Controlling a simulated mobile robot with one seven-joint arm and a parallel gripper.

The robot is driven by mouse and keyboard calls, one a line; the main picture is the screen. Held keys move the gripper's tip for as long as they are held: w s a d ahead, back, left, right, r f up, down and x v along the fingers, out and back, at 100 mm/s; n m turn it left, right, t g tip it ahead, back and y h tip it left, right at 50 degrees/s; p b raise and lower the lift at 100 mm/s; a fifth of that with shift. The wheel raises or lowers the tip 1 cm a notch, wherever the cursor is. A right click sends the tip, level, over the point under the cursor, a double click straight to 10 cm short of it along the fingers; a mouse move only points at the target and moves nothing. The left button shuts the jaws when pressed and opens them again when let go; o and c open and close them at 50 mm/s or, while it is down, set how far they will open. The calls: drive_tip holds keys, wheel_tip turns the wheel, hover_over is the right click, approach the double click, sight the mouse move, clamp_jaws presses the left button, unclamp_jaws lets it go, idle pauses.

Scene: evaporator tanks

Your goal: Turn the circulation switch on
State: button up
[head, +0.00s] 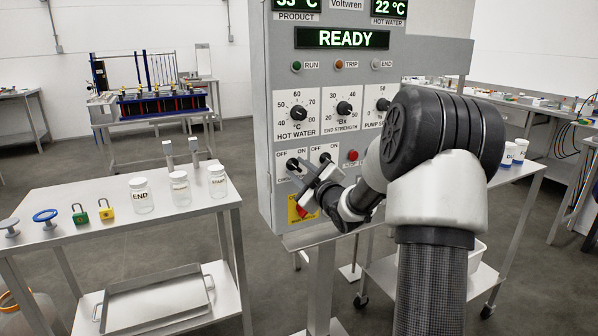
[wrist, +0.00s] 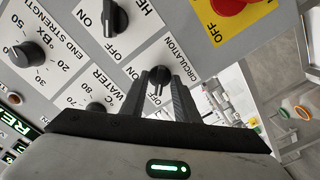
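The circulation switch (wrist: 158,80) is a small black knob on a white plate, with the word CIRCULATION beside it in the wrist view. In the head view this switch (head: 293,163) is the left one of two OFF/ON knobs low on the grey control panel (head: 262,120). My gripper (wrist: 160,82) is at the panel with its two dark fingers on either side of the knob. The fingers look open, and I cannot tell whether they touch the knob. My gripper also shows in the head view (head: 314,176). The knob's pointer setting is unclear, since the fingers cover part of its plate.
The HEAT knob (wrist: 115,15) sits close beside. The panel display (head: 342,38) reads READY. A side table (head: 105,212) with jars and padlocks stands left of the panel.

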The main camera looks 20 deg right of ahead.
clamp_jaws()
drive_tip(key=shift+m, duration=0.4)
drive_tip(key=m, duration=0.2)
drive_tip(key=shift+m, duration=0.4)
drive_tip(key=m+p, duration=0.1)
drive_tip(key=m, duration=0.2)
drive_tip(key=shift+m, duration=0.4)
drive_tip(key=m+p, duration=0.2)
drive_tip(key=m, duration=0.3)
drive_tip(key=shift+p, duration=0.3)
drive_tip(key=m+p, duration=0.2)
drive_tip(key=m, duration=0.3)
drive_tip(key=shift+a, duration=0.1)
drive_tip(key=shift+m, duration=0.4)
